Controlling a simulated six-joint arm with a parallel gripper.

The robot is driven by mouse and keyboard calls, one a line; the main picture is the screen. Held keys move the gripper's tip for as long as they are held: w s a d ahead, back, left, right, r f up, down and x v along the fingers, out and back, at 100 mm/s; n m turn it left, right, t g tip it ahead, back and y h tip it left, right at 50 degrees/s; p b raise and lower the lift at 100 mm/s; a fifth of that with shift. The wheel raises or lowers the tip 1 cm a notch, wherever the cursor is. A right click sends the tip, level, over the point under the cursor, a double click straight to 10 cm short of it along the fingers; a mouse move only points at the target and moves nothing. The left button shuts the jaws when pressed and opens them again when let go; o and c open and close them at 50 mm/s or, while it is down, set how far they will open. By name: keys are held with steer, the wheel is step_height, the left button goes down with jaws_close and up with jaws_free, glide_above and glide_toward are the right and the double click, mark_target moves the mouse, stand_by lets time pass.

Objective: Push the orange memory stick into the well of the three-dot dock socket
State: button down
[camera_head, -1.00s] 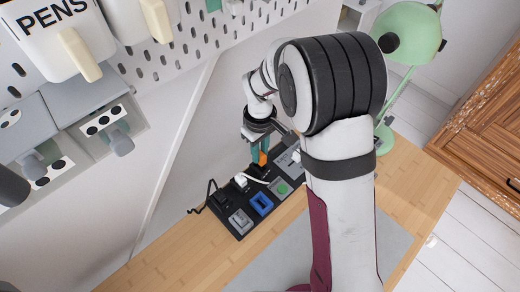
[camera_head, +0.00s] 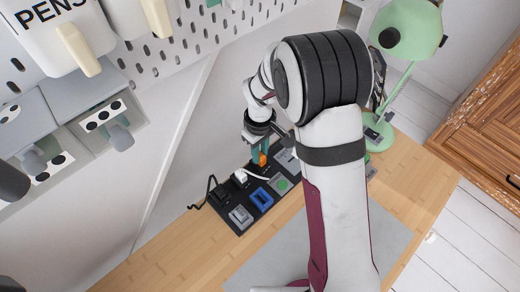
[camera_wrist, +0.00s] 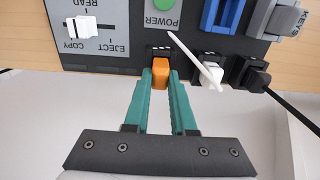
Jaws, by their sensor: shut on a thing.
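My gripper (camera_wrist: 167,84) has teal fingers, shut on the orange memory stick (camera_wrist: 169,72) from both sides. In the head view the gripper (camera_head: 260,156) points down at the back edge of the dark dock panel, with a little of the orange stick (camera_head: 263,160) showing. In the wrist view the stick is at a dark dock socket (camera_wrist: 160,50) with small pale marks on it. The marks are too small to count. The stick's lower end and the well are hidden, so I cannot tell how deep it sits.
A white plug (camera_wrist: 211,73) with a white cable stands close beside the stick, and a black plug (camera_wrist: 256,76) is further right. The panel (camera_head: 233,207) carries a green button (camera_head: 282,184) and a blue frame (camera_head: 261,199). A green lamp (camera_head: 411,27) stands behind at right.

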steer(key=shift+f, duration=0.45)
steer(key=c, duration=0.7)
jaws_free()
steer(key=shift+o, duration=0.2)
step_height(320, 180, up, 16)
steer(key=shift+f, duration=0.1)
steer(key=s+d+m+y, duration=0.1)
steer(key=s+d+m, duration=0.3)
steer(key=s+m, duration=0.3)
steer(key=s+d+r+m, duration=0.1)
steer(key=s+d+m, duration=0.3)
steer(key=s, duration=1.4)
steer(key=m, duration=0.3)
steer(key=shift+s+r+m+y, duration=0.2)
steer(key=shift+m+y, duration=0.1)
steer(key=shift+y, duration=0.1)
